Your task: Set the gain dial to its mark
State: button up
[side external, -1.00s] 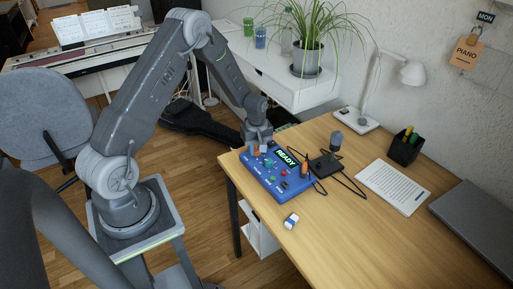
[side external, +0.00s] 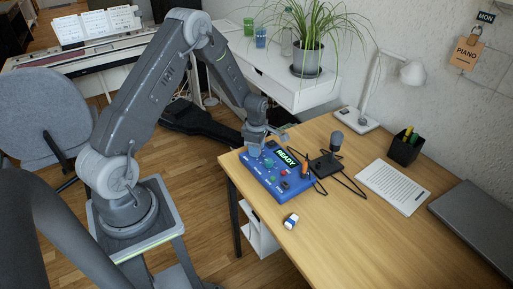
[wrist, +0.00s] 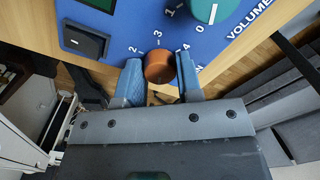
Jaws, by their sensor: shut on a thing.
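The gain dial is an orange-brown round knob (wrist: 159,67) at a corner of the blue control box (side external: 272,181). In the wrist view my gripper (wrist: 158,80) has its two blue fingertips on either side of the dial, shut on it. The printed numbers 2, 3 and 4 show around the dial; its label is mostly covered by a fingertip. I cannot make out the dial's pointer or its set mark. In the side view my gripper (side external: 256,147) is down at the box's far left corner and hides the dial.
A teal volume dial (wrist: 208,8) and a black rocker switch (wrist: 86,40) sit close by on the box. The box display (side external: 287,158) reads READY. A microphone (side external: 336,143) and cables lie right of the box; an eraser (side external: 291,220) lies in front.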

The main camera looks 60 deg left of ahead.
jog(key=shift+n, duration=0.6)
jog(key=o, duration=0.9)
jog(key=shift+o, duration=0.2)
jog(key=shift+r, duration=0.15)
notch_tip(320, 180, up, 14)
jog(key=shift+f, duration=0.2)
